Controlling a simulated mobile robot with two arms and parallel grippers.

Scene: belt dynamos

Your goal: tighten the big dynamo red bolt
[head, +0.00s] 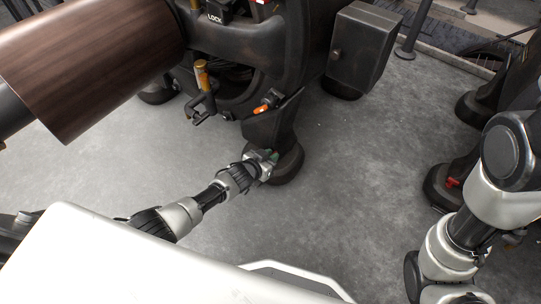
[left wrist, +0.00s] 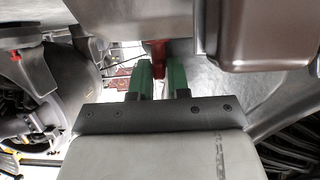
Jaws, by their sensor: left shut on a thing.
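The big dark machine body (head: 237,42), marked LOCK at the top, fills the upper middle of the head view. It stands on a dark column with a round foot (head: 290,165). My left gripper (head: 268,157) reaches the column just above this foot. In the left wrist view, its two green fingers (left wrist: 160,80) are shut on a red bolt (left wrist: 158,58), seen between the fingertips. The bolt is hidden behind the gripper in the head view. My right arm shows at the right edge of the head view, but its gripper is not visible.
A brown cylinder (head: 95,62) juts in at upper left. A yellow-topped lever (head: 202,75) and an orange part (head: 265,107) sit above my left gripper. A grey box (head: 362,48) stands to the right. Another foot has a small red part (head: 453,182). Grey floor between is clear.

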